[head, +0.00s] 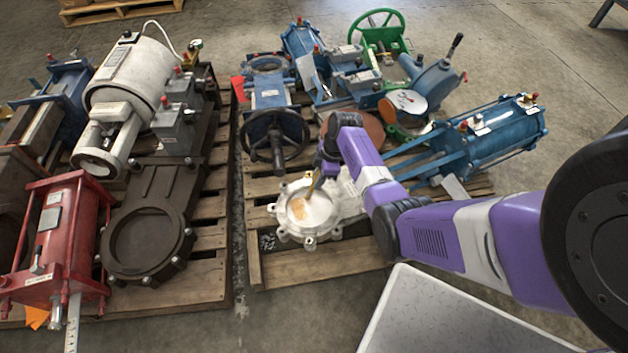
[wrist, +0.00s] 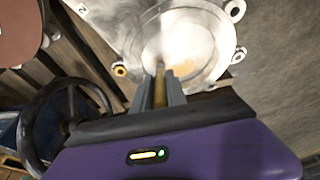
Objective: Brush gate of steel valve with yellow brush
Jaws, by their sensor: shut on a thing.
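The steel valve (head: 284,213) lies flat on the right pallet, its round gate (head: 318,217) facing up. An orange-brown patch (head: 301,215) marks the gate's left part. In the wrist view the valve (wrist: 128,22) fills the top middle, with its bright gate (wrist: 208,40) ahead of the fingers. My gripper (head: 318,178) is over the gate's far side, shut on the yellow brush (wrist: 160,88), which points toward the gate. The brush also shows as a thin yellow shape in the head view (head: 313,187). Whether its tip touches the gate is unclear.
A dark handwheel (head: 275,138) and blue valves (head: 270,92) stand behind the steel valve. A blue cylinder actuator (head: 495,135) lies to the right beyond my arm. A second pallet (head: 215,270) with a red actuator (head: 62,240) is at left. A white-grey panel (head: 450,315) is in front.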

